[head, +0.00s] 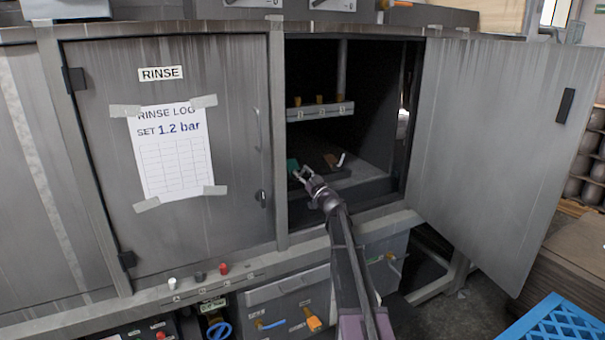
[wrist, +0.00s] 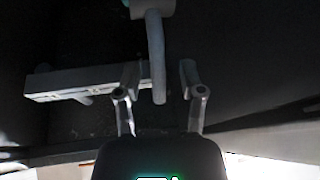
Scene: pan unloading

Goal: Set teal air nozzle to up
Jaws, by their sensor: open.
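The teal air nozzle (head: 292,167) shows as a small teal patch inside the open cabinet, at the left of the lower fittings. My gripper (head: 301,174) reaches into the cabinet and is just in front of it, to its lower right. In the wrist view my gripper (wrist: 159,75) is open, with a finger on each side of a grey bent tube (wrist: 155,45). The tube hangs from a pale fitting with a teal edge at the top of the picture. I cannot tell whether a finger touches the tube. The nozzle's direction is too small to read in the head view.
An orange-brown fitting (head: 313,158) and a white-tipped one (head: 341,159) stand to the right. A numbered shelf block (head: 320,112) with several brass parts is above. The open door (head: 500,130) hangs at right; the closed rinse door (head: 235,90) is at left.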

